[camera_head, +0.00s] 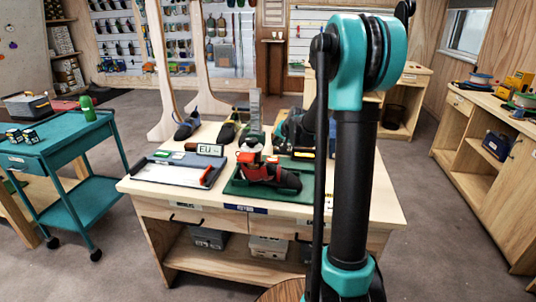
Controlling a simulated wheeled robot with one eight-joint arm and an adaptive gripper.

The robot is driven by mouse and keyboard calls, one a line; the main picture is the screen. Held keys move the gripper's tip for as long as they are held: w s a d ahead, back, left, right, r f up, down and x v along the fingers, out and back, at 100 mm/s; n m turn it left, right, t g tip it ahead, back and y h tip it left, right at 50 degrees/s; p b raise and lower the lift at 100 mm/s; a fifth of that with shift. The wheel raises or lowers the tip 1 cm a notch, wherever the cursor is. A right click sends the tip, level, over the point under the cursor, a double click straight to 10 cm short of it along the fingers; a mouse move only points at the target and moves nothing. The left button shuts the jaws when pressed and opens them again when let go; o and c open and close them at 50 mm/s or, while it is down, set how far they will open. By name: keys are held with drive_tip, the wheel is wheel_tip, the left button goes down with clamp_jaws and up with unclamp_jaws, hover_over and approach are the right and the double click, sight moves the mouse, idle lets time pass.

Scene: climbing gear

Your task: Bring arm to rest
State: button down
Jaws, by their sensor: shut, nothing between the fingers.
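My teal and black arm rises through the right of the view, in front of the wooden workbench (375,205). I cannot tell the exact gap between gripper and bench things.
A grey and white tray (172,173), a small EU sign (209,150) and dark shoes (187,124) share the bench. A teal cart (62,150) with a green bottle (88,108) stands left. A wooden counter (500,150) stands right.

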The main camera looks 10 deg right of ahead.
drive_tip(key=s, duration=0.3)
drive_tip(key=s+n, duration=0.1)
drive_tip(key=s, duration=0.3)
drive_tip(key=s+n+h, duration=0.1)
drive_tip(key=s, duration=0.2)
drive_tip(key=shift+s+d+r+g, duration=0.2)
drive_tip(key=shift+s+d+g, duration=0.1)
drive_tip(key=shift+g, duration=0.1)
drive_tip(key=s+f+n+g, duration=0.1)
drive_tip(key=s+f, duration=0.2)
drive_tip(key=s, duration=0.7)
drive_tip(key=s+d+f+n+g+h, duration=0.1)
drive_tip(key=s+f, duration=0.3)
drive_tip(key=s, duration=0.6)
drive_tip(key=s+d+f+n+g, duration=0.1)
drive_tip(key=s+f, duration=0.2)
drive_tip(key=s, duration=0.7)
drive_tip(key=shift+d+f+g+h, duration=0.15)
drive_tip(key=shift+f+g+h, duration=0.2)
drive_tip(key=shift+g+h, duration=0.05)
drive_tip(key=shift+w, duration=0.1)
idle(3.1)
